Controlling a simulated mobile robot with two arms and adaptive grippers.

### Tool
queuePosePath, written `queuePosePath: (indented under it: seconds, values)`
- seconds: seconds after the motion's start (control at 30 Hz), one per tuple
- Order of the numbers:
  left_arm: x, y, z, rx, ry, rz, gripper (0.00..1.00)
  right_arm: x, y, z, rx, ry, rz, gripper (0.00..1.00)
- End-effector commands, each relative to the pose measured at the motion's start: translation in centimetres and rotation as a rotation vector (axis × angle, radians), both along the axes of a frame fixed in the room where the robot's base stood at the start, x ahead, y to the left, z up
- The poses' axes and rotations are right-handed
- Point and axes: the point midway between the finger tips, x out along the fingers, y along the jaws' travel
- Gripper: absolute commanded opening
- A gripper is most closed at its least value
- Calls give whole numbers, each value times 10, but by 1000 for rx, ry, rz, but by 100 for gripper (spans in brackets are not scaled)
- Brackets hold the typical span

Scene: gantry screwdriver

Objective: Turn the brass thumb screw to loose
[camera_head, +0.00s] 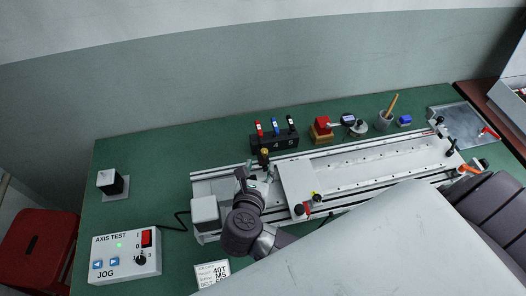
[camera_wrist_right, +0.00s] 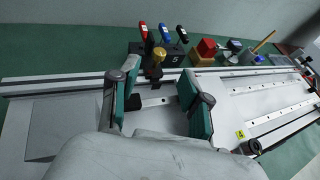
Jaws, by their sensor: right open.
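The brass thumb screw (camera_head: 265,152) stands at the back edge of the gantry rail, in front of the black screwdriver rack. In the right wrist view its brass head (camera_wrist_right: 157,54) shows with a dark part below it. My right gripper (camera_head: 255,174) is over the left part of the gantry, just in front of the screw. It is open, with its green-padded fingers (camera_wrist_right: 160,83) spread left and right of the screw in the picture. I see no finger closed on the screw; the exact depth gap cannot be told. My left gripper is not in view.
The rack (camera_head: 272,142) holds red, blue and black-handled tools. The gantry carriage plate (camera_head: 296,179) lies right of my gripper. A white motor block (camera_head: 205,212) is at the rail's left end. The axis test box (camera_head: 126,257) is front left.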

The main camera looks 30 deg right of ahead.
Motion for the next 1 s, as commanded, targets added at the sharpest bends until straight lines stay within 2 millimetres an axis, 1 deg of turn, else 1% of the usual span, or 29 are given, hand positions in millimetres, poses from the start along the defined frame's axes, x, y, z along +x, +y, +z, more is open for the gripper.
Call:
queuePosePath:
  seconds: [0.03, 0.1, 0.3, 0.5, 0.77, 1.0]
  values:
    - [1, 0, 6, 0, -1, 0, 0, 9, -8, 0, -6, -2, -2, 47]
    - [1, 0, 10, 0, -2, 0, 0, 20, -15, -6, -7, -1, 0, 47]
    - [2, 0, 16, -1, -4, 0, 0, 41, -31, -19, -4, 0, 0, 47]
    - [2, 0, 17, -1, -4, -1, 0, 49, -37, -25, 1, 0, 0, 47]
    - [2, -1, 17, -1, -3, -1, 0, 50, -38, -26, 2, 0, 1, 47]
    - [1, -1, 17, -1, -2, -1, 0, 50, -38, -26, 1, 0, 0, 7]
